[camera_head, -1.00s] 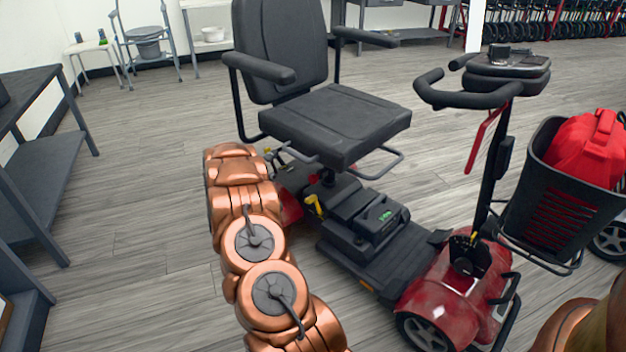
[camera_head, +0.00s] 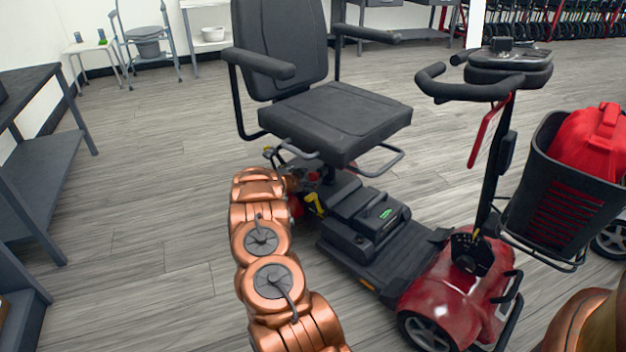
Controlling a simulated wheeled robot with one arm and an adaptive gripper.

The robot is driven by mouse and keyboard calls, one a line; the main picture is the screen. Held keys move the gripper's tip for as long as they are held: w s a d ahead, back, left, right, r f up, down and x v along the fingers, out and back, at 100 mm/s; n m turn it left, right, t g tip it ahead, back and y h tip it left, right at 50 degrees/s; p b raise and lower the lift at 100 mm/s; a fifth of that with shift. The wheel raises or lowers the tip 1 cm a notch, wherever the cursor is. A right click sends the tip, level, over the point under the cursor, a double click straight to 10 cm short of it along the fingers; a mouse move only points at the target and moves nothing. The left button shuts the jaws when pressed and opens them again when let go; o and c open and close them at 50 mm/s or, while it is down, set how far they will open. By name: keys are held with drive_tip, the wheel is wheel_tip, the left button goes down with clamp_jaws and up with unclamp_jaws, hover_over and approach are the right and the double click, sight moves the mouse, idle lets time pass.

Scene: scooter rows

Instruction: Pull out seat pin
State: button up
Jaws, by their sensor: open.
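The scooter's black seat (camera_head: 335,118) stands on a post above the red and black scooter base (camera_head: 365,225). A yellow lever (camera_head: 315,203) shows low beside the post, just right of my arm. I cannot make out a separate seat pin; the area under the seat's left side is partly covered by my copper arm. The arm reaches up from the bottom, and its far end is left of the seat post, below the seat edge. My gripper is hidden behind the arm's end links, so its contact with anything cannot be seen.
The seat's armrest (camera_head: 258,63) and metal bars under the seat are close above my arm. The tiller (camera_head: 500,150) and a basket with a red bag (camera_head: 592,140) are at the right. A dark table (camera_head: 35,160) stands left, with open floor between.

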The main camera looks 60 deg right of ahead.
drive_tip(key=shift+x, duration=0.9)
clamp_jaws()
